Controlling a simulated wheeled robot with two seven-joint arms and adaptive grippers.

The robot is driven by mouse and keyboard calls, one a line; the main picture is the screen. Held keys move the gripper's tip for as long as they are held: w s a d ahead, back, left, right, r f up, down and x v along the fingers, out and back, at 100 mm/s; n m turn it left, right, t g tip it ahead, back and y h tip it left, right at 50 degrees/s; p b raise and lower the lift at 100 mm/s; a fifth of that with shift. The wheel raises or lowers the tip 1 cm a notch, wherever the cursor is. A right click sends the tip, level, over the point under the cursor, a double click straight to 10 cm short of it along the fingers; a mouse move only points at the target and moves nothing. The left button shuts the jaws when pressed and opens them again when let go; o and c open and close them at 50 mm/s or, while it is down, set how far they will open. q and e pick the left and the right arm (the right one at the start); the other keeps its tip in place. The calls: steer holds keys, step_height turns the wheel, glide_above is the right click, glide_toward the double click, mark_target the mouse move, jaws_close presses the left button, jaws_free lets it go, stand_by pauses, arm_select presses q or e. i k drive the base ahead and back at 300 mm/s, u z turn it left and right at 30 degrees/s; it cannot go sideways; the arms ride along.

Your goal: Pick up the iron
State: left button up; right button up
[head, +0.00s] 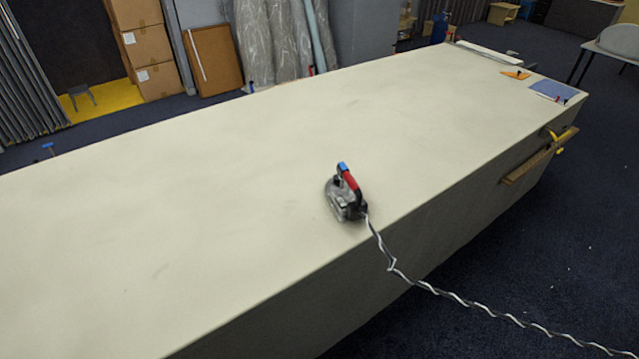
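The iron (343,199) rests on the long cloth table (200,220), close to its front edge. It has a dark grey metal body and a handle with red, black and blue parts. Its twisted black-and-white cord (430,287) leaves the iron at the table edge and runs through the lower right of the picture. Neither of my grippers shows in the head view.
The cloth around the iron is clear. At the far right end of the table lie an orange item (515,75) and a blue sheet (554,90). A wooden strip (527,166) is on the table's front side. Cardboard boxes (148,48) stand behind.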

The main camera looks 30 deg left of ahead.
mark_target(345, 198)
steer(key=u, duration=0.95)
steer(key=i, duration=0.9)
steer(key=u, duration=1)
